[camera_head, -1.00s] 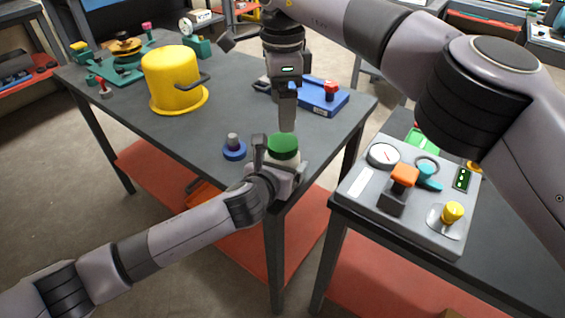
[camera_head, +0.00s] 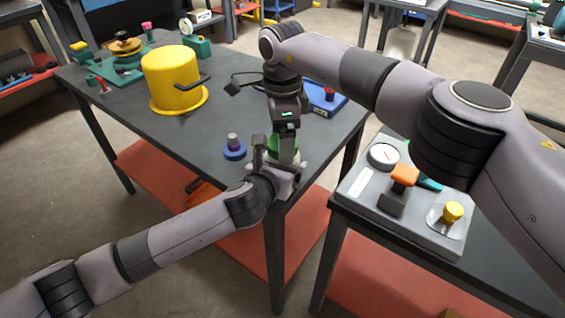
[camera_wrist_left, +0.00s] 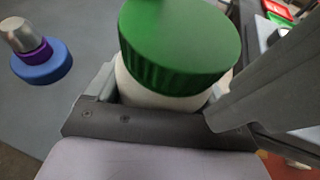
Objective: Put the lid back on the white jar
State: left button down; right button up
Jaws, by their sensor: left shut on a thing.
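The white jar (camera_head: 287,158) is at the near corner of the dark table, with the green lid (camera_head: 274,145) on top of it. In the left wrist view the lid (camera_wrist_left: 182,45) covers the mouth of the white jar (camera_wrist_left: 150,95). My left gripper (camera_head: 276,166) is shut on the jar's body, one finger to each side. My right gripper (camera_head: 286,135) points down at the lid and hides part of it in the head view. I cannot tell whether its fingers touch the lid or how far apart they are.
A blue-based knob (camera_head: 234,149) stands just left of the jar. A yellow pot (camera_head: 172,75) is farther back, and a blue box (camera_head: 326,97) lies behind my right gripper. A grey control panel (camera_head: 435,230) is on the right table.

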jog(key=c, duration=1.1)
jog(key=shift+m, duration=0.8)
jog(key=o, duration=1.2)
notch_tip(320, 180, up, 12)
jog(key=shift+r, duration=0.1)
pick_arm(q)
grip_release()
